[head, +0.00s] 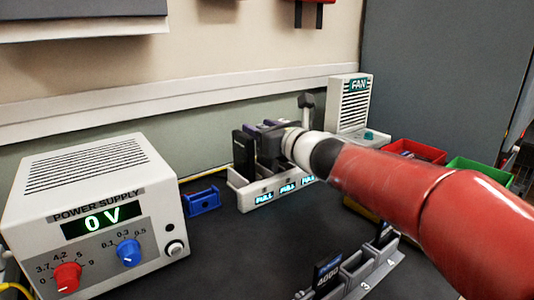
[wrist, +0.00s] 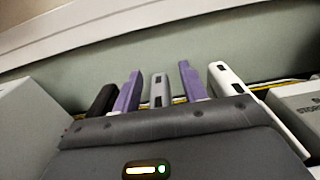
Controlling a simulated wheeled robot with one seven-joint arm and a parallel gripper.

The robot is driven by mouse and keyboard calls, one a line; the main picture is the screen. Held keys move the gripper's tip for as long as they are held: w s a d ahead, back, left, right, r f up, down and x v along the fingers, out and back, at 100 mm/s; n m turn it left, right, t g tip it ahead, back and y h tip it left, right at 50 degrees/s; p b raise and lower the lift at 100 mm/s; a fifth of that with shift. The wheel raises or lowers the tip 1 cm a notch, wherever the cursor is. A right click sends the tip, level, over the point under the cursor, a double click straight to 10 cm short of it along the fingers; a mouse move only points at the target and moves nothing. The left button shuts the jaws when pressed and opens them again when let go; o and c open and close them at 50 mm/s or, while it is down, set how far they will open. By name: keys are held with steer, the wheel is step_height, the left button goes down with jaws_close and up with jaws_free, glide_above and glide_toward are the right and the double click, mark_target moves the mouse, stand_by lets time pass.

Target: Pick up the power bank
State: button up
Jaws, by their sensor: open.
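Several slab-shaped units that look like power banks stand upright in a white rack (head: 262,193) with lit "FULL" labels. In the head view, a black one (head: 243,152) is at the left end, with purple ones partly hidden behind my gripper (head: 270,143). In the wrist view the row runs black (wrist: 102,100), purple (wrist: 128,93), grey (wrist: 159,90), purple (wrist: 192,82) and white (wrist: 228,80). The grey and white ones show dark ports. I cannot tell which one the task means. My gripper is open over the rack; its dark housing hides the lower parts and its fingertips are unclear.
A power supply reading 0 V (head: 95,215) stands at left, beside a small blue holder (head: 202,200). A fan unit (head: 350,105) is behind right. Red (head: 420,150) and green (head: 480,170) bins are right. A numbered grey rack (head: 355,272) holds a black "4000" unit (head: 327,272) in front.

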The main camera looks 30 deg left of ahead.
jaws_close()
stand_by(0.3)
